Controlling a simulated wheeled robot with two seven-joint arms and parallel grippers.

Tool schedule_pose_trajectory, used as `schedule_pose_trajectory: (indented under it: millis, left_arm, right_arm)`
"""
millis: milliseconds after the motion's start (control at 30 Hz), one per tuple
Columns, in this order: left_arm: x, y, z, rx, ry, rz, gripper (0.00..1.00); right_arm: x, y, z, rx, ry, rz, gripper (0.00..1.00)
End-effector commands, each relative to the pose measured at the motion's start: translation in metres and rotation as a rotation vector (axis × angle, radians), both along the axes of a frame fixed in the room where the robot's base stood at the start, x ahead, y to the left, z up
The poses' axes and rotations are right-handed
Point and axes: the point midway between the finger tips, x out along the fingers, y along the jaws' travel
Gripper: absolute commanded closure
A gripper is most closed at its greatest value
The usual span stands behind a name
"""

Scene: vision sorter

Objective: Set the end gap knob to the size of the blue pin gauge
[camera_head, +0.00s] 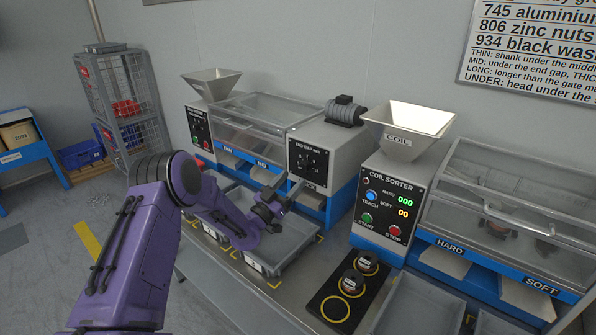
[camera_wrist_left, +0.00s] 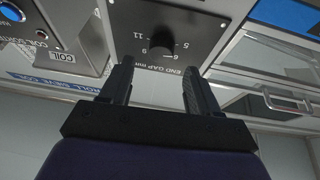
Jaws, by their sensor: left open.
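The end gap knob (camera_head: 308,161) is a dark knob on the black "END GAP mm" panel (camera_head: 302,174) of the grey machine. In the left wrist view, the knob (camera_wrist_left: 160,44) is a black cylinder with scale numbers around it, 5 and 11 among them; its exact setting is too small to read. My left gripper (camera_head: 281,190) is open and empty, just in front of and below the panel. In the left wrist view its fingers (camera_wrist_left: 158,66) are spread, with the knob ahead between their tips and apart from them. I cannot make out a blue pin gauge. My right gripper is not in view.
Grey trays (camera_head: 289,258) lie on the table below the panel. The coil sorter (camera_head: 383,205) with its hopper (camera_head: 408,126) stands to the right. A black mat (camera_head: 322,300) holds round coils. A clear-lidded box (camera_head: 262,112) is left of the panel.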

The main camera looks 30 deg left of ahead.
Motion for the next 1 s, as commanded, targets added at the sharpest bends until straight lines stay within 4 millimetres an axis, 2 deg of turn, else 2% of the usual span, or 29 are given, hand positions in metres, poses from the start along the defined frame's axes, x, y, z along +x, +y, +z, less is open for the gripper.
schedule_pose_trajectory:
  millis: [100, 200, 533, 567, 700, 733, 1000]
  left_arm:
    - [0.021, -0.003, 0.01, 0.002, 0.001, 0.0, 0.39]
    - [0.032, -0.003, 0.014, 0.003, 0.002, 0.002, 0.39]
    - [0.038, -0.004, 0.016, -0.001, 0.002, 0.003, 0.39]
    - [0.038, -0.004, 0.016, -0.001, 0.002, 0.003, 0.45]
    - [0.038, -0.004, 0.016, -0.001, 0.002, 0.003, 0.91]
    - [0.038, -0.004, 0.016, -0.001, 0.002, 0.003, 0.95]
    - [0.038, -0.004, 0.015, 0.021, 0.0, 0.002, 0.94]
  right_arm:
    - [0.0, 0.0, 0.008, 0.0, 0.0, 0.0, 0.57]
    - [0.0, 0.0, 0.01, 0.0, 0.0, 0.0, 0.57]
    - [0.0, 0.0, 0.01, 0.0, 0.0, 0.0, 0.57]
    - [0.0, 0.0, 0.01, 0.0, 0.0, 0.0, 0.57]
    - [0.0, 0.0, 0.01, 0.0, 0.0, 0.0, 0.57]
    - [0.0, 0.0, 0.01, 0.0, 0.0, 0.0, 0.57]
    - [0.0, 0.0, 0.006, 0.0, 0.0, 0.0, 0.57]
